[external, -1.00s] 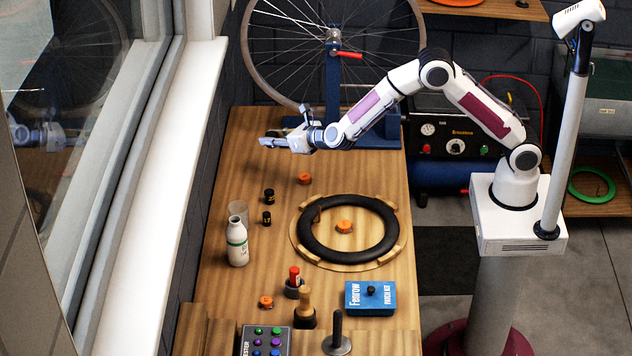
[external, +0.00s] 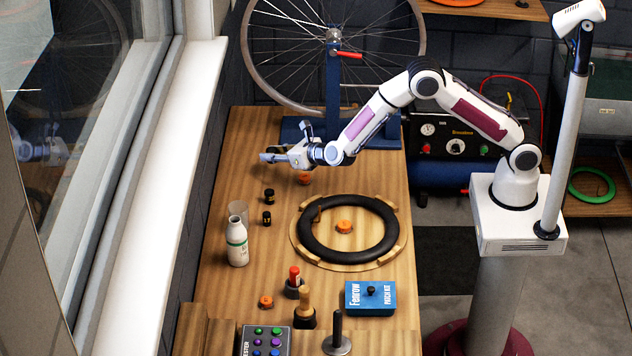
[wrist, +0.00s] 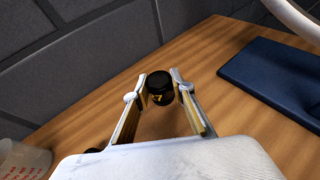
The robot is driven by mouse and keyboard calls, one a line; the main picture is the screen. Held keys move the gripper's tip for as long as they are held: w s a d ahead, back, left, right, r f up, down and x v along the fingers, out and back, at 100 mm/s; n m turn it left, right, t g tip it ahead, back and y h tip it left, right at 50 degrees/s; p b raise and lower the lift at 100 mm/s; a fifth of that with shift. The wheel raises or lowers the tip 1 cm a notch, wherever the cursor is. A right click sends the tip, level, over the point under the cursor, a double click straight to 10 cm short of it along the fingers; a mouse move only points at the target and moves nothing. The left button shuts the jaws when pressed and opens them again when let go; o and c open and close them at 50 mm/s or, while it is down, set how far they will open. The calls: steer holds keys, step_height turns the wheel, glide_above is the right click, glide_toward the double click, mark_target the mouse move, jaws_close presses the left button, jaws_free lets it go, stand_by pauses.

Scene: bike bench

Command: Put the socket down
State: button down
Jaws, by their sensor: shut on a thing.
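My gripper (external: 266,157) is over the far left part of the wooden bench, pointing left in the external view. In the wrist view, my gripper (wrist: 160,86) is shut on a black socket (wrist: 160,88) with a yellowish marking, held between the two fingertips. The held socket cannot be made out in the external view. Two other small black sockets stand on the bench, one nearer my gripper (external: 268,195) and one closer to the cup (external: 267,218). I cannot tell from the wrist view how far the held socket is above the wood.
A clear cup (external: 238,210) and white bottle (external: 237,243) stand at the left. An orange piece (external: 304,178) lies below my wrist. The wheel stand's blue base (wrist: 270,70) is at right. A black tyre ring (external: 309,240) lies mid-bench.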

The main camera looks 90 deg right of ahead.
mark_target(273, 173)
steer(key=shift+f, duration=0.35)
steer(key=shift+f, duration=0.1)
steer(key=shift+f, duration=1.75)
steer(key=shift+f, duration=0.15)
steer(key=c, duration=1.7)
jaws_free()
steer(key=shift+v, duration=6.1)
